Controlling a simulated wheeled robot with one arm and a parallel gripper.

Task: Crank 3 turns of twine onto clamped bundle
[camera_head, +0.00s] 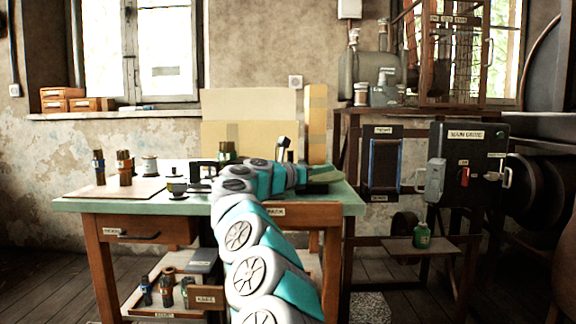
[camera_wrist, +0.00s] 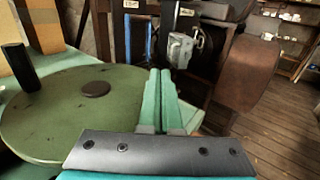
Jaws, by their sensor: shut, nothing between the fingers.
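A flat round green wheel (camera_wrist: 70,125) with a dark central hub (camera_wrist: 95,88) fills the left of the wrist view. A black upright handle (camera_wrist: 18,67) stands near its far left rim. My gripper (camera_wrist: 160,76) is shut, its two teal fingers together and empty, to the right of the hub and apart from the handle. In the head view my arm reaches over the green-topped bench (camera_head: 75,204) and hides much of the wheel. A dark bundle (camera_head: 227,151) shows behind my arm; I cannot tell whether it is clamped. A pale spool (camera_head: 149,164) stands to the left.
Upright bundles (camera_head: 99,167) stand on a board at the bench's left. A tall yellowish post (camera_head: 315,125) rises behind my arm. Open wooden floor (camera_wrist: 270,140) shows at the right of the wrist view.

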